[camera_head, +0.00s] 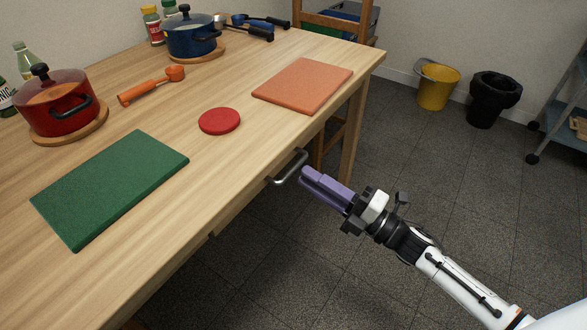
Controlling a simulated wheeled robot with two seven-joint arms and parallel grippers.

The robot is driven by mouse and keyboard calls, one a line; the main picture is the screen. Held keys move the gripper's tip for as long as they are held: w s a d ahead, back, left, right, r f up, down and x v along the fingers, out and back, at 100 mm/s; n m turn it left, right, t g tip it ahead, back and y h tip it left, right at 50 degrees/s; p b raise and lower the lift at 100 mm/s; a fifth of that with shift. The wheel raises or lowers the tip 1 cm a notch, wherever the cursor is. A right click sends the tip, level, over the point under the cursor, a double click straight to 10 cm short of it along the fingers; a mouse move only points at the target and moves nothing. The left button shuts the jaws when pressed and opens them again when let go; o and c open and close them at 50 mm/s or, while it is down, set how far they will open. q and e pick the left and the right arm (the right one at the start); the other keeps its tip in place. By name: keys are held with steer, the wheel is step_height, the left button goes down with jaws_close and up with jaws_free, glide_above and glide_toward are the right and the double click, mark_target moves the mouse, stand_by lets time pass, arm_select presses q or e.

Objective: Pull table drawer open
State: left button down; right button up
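The wooden table (215,165) runs across the left of the view. A grey metal drawer handle (292,168) sticks out below its long right edge. A strip of the drawer front (238,206) shows under the tabletop, and the rest is hidden by it. My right gripper (306,176), with purple fingers, points at the handle from the right, just beside it. The fingers look close together, but I cannot tell whether there is a gap between them. I see no grip on the handle. My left gripper is not in view.
On the table are a green board (110,188), a red disc (220,121), an orange board (303,84), an orange scoop (150,86), a red pot (57,104) and a blue pot (192,38). A chair (333,20) stands behind.

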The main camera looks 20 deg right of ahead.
mark_target(294, 167)
steer(key=x, duration=0.5)
jaws_close()
